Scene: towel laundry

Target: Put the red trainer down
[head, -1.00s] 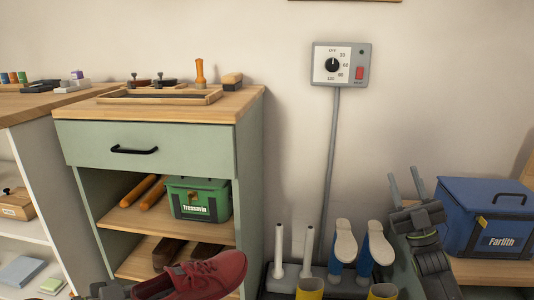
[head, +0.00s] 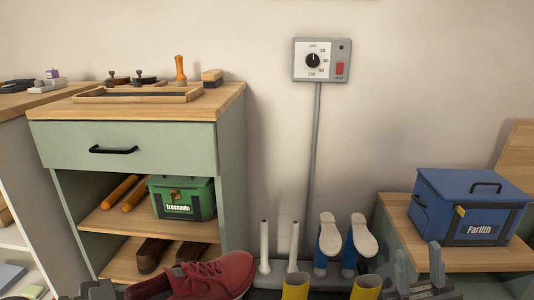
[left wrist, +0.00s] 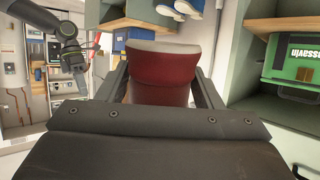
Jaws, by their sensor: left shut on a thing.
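The red trainer (head: 215,277) shows at the bottom of the head view, in front of the cabinet's lower shelf and left of the drying rack (head: 325,281). My left gripper (left wrist: 160,92) is shut on it; the trainer (left wrist: 160,75) stands between the two fingers in the left wrist view, its pale sole edge uppermost there. The rack has two bare white posts (head: 265,248). Blue shoes (head: 330,242) with pale soles sit upside down on other posts, and yellow boots (head: 295,287) stand in front. My right gripper (head: 420,272) is open and empty at the lower right.
The green cabinet (head: 130,145) holds a green toolbox (head: 182,198), orange rolls (head: 130,192) and brown shoes (head: 152,254). A blue box (head: 470,205) stands on a wooden-topped bench at right. A dial box (head: 322,60) hangs on the wall, its cable running down behind the rack.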

